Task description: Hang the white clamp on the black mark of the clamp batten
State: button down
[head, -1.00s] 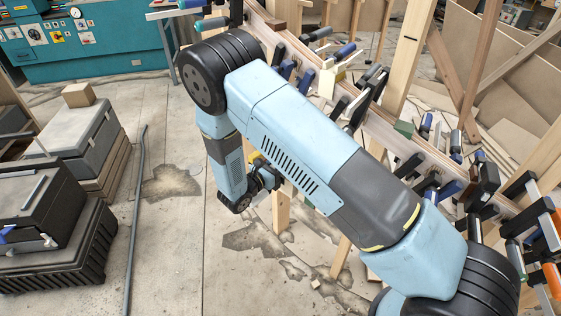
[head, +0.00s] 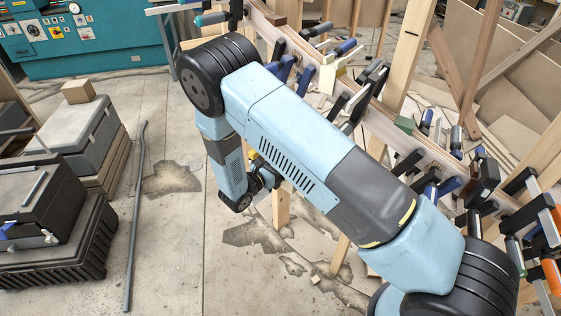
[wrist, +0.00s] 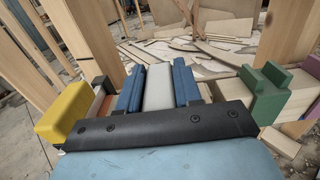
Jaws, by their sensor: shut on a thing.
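My gripper (wrist: 158,68) is in the wrist view, with two blue fingers standing up from a black bar. The fingers are shut on a pale grey-white piece, which I take to be part of the white clamp (wrist: 158,90). The rest of the clamp is hidden. In the head view my arm reaches left and its wrist bends down; the fingers and the held piece are hidden there.
A yellow block (wrist: 64,112) and a green block (wrist: 265,92) flank my gripper. A long curved wooden stringer (head: 390,133) carries many clamps on the right. Stacked dark cases (head: 45,225) stand at the left. A grey pipe (head: 135,220) lies on the mostly open floor.

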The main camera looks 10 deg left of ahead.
jog(key=shift+f, duration=0.15)
jog(key=c, duration=0.7)
grip_release()
jog(key=v, duration=1.3)
jog(key=shift+s+a, duration=0.2)
jog(key=shift+a, duration=0.1)
jog(key=shift+s, duration=0.1)
jog(key=shift+s, duration=0.1)
